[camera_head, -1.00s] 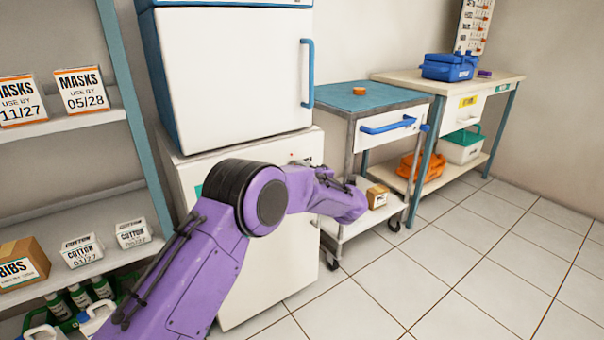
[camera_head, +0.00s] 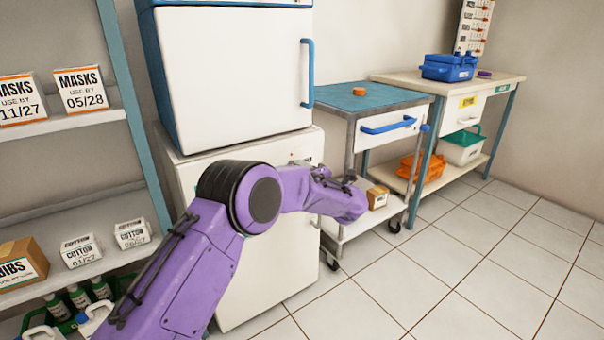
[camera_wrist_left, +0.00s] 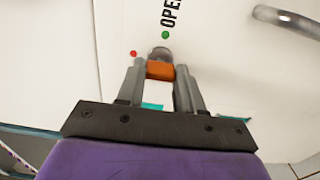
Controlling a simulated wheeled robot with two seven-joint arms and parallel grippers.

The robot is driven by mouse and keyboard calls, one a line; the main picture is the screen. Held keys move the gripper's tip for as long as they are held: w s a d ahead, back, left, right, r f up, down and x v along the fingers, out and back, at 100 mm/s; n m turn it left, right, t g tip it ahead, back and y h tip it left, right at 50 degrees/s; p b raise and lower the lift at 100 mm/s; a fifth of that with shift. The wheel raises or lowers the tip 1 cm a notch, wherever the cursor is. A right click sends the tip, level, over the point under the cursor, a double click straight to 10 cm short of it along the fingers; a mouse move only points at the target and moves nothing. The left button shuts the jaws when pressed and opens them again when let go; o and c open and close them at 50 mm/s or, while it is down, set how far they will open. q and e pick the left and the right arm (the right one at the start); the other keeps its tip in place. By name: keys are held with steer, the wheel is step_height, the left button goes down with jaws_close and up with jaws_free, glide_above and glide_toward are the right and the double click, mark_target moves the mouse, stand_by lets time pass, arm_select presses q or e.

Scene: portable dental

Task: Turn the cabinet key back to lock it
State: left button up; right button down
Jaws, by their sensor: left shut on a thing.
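The cabinet (camera_head: 275,285) is a white box under the fridge, partly hidden by my left arm in the head view. Its white front fills much of the left wrist view. The key (camera_wrist_left: 160,70) has an orange grip and sits at a round grey lock (camera_wrist_left: 160,53). A red dot (camera_wrist_left: 133,54) is left of the lock, and a green dot (camera_wrist_left: 166,35) is above it beside the word OPEN. My left gripper (camera_wrist_left: 160,72) is shut on the orange grip. In the head view its fingers and the key are hidden behind my arm. My right gripper is not in view.
A shelf (camera_head: 65,125) with mask boxes stands at the left. A wheeled cart (camera_head: 385,105) stands right of the cabinet. A grey bar handle (camera_wrist_left: 288,20) sticks out from the cabinet front. The tiled floor (camera_head: 470,270) at the right is clear.

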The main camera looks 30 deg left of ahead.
arm_select(q)
steer(key=o, duration=1)
steer(key=shift+o, duration=0.2)
steer(key=p+v, duration=0.2)
steer(key=v, duration=0.8)
steer(key=shift+s+d, duration=0.15)
steer(key=shift+d, duration=0.1)
steer(key=shift+f, duration=0.1)
